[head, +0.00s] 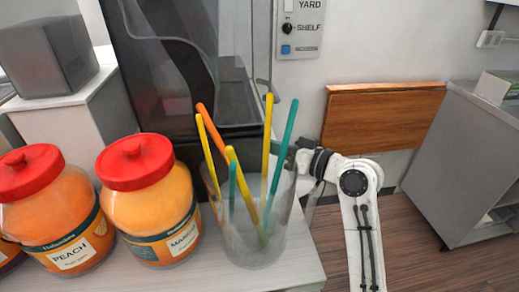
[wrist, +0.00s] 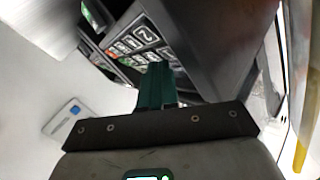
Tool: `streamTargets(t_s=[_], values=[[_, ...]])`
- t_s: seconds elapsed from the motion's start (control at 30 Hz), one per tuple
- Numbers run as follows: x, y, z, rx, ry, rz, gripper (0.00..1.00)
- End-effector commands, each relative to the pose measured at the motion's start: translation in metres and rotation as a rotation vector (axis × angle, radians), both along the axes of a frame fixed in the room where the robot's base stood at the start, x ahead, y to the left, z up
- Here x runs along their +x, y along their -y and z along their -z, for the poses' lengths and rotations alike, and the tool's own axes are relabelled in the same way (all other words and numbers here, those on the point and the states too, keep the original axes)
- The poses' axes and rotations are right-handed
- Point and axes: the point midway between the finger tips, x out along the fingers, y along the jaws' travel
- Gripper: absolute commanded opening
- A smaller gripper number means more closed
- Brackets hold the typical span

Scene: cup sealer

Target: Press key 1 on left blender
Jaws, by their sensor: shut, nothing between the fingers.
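A dark blender housing (wrist: 215,35) fills the upper right of the wrist view, with a panel of dark keys (wrist: 135,42) on its face. One key carries a large white "2" (wrist: 145,35); smaller keys have green and red marks. I cannot make out key 1. My gripper (wrist: 156,72) is shut and empty, its dark green fingers pointing at the panel and covering part of its lower edge. I cannot tell whether they touch it. In the head view, a tall dark, clear-fronted machine (head: 165,85) stands at the back; its keys do not show, and straws partly hide my gripper.
A clear cup (head: 245,235) of yellow, orange and teal straws stands near my arm. Orange jars with red lids (head: 135,165) stand left of it on the white counter (head: 290,272). A wall plate with a blue button (head: 286,49) and a wooden board (head: 375,120) are behind.

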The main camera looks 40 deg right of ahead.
Motion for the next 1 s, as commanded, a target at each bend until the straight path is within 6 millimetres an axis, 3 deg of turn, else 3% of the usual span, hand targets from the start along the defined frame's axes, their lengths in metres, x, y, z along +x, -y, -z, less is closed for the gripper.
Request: streamTargets(t_s=[1.0], values=[[0.0043, -0.0065, 0.0027, 0.000, -0.001, -0.001, 0.00]])
